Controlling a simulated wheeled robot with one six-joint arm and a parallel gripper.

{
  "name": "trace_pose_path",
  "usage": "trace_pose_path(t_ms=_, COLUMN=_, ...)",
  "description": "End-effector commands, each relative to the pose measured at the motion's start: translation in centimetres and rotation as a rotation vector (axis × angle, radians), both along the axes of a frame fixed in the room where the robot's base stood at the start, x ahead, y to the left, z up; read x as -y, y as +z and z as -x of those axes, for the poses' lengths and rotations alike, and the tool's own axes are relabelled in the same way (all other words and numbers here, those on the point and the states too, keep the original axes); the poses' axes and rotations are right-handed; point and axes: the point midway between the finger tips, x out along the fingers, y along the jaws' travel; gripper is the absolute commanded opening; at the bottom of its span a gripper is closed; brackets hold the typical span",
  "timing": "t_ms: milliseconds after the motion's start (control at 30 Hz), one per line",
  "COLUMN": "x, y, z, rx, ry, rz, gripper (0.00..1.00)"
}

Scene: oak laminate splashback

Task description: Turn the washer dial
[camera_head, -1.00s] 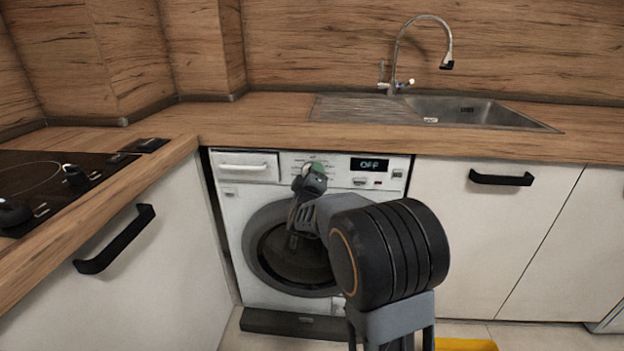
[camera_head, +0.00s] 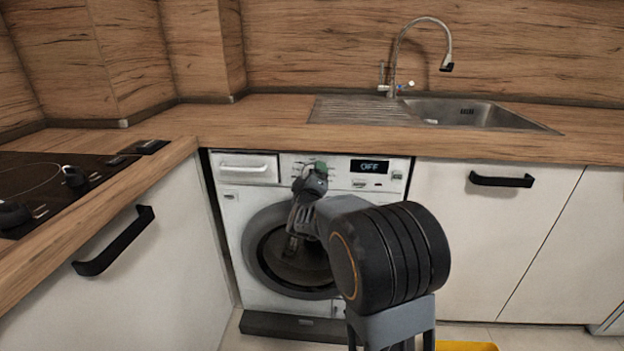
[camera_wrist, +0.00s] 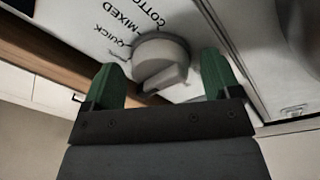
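The white washer (camera_head: 232,262) stands under the worktop, and its display (camera_head: 369,166) reads OFF. In the wrist view the washer dial (camera_wrist: 160,53) is a round whitish knob with a raised grip bar, beside printed words such as QUICK and MIXED. My gripper (camera_wrist: 160,80) has green fingers spread apart, one on each side of the dial. I cannot tell whether either finger touches it. In the head view my gripper (camera_head: 314,168) is at the washer's control panel and my arm hides the dial.
A wooden worktop (camera_head: 260,128) overhangs the washer. A hob (camera_head: 40,185) with knobs is at left, above a white cabinet with a black handle (camera_head: 115,240). A sink (camera_head: 470,112) and more white cabinets (camera_head: 480,240) are to the right.

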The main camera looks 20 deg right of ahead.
Motion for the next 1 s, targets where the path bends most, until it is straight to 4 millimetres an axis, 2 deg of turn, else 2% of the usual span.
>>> trace_pose_path(t_ms=233, x=-0.1, y=0.0, z=0.1, rx=0.000, ry=0.000, rz=0.000, gripper=0.83)
trace_pose_path(t_ms=367, x=-0.6, y=0.1, z=0.9, rx=0.000, ry=0.001, rz=0.000, gripper=0.83)
trace_pose_path(t_ms=800, x=-4.7, y=-0.6, z=8.3, rx=-0.001, ry=0.004, rz=0.000, gripper=0.83)
trace_pose_path(t_ms=1000, x=-5.9, y=-1.0, z=10.8, rx=0.000, ry=0.001, rz=-0.001, gripper=0.83)
